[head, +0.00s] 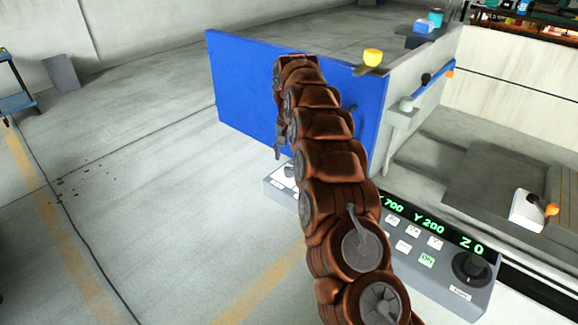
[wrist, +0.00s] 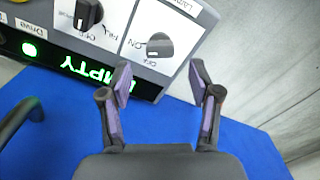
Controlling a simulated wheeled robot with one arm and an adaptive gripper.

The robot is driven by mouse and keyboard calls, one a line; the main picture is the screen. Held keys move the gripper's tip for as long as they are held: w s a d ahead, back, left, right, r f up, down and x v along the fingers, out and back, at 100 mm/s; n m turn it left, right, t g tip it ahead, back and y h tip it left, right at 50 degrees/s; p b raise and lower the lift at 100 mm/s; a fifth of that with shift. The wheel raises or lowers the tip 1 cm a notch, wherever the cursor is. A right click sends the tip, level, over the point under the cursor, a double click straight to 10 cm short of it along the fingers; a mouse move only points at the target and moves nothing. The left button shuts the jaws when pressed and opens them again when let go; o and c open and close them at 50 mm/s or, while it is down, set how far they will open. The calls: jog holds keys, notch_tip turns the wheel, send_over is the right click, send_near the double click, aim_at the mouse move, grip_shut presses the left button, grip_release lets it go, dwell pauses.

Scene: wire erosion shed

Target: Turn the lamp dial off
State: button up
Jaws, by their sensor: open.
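The lamp dial (wrist: 160,46) is a dark round knob on a white plate in the wrist view. The plate reads "Lamp", with ON and OFF marks beside the knob. Which mark the knob points at is not clear. My gripper (wrist: 160,75) is open and empty, its two fingers spread either side of the dial's line, with the tips short of the knob. In the head view my gripper (head: 279,148) shows only in part beside the blue panel, and my arm hides much of the console there. The lamp dial cannot be made out in that view.
A second dark dial (wrist: 88,14) sits left of the lamp dial. A green-lit display (wrist: 85,78) and a green light lie nearby. In the head view, a blue panel (head: 240,90) stands behind my gripper, and a grey console (head: 450,270) lies right.

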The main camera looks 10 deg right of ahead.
aim_at(289, 168)
jog(key=shift+f+p, duration=0.5)
jog(key=shift+f, duration=2.1)
jog(key=c, duration=1.1)
jog(key=shift+c, duration=0.2)
jog(key=n+b, duration=0.2)
jog(key=n, duration=0.1)
jog(key=shift+f, duration=0.15)
jog(key=n+b, duration=0.1)
jog(key=n, duration=0.1)
jog(key=shift+n, duration=0.3)
jog(key=n+b, duration=0.1)
jog(key=n, duration=0.5)
jog(key=shift+b, duration=0.35)
jog(key=shift+n, duration=0.3)
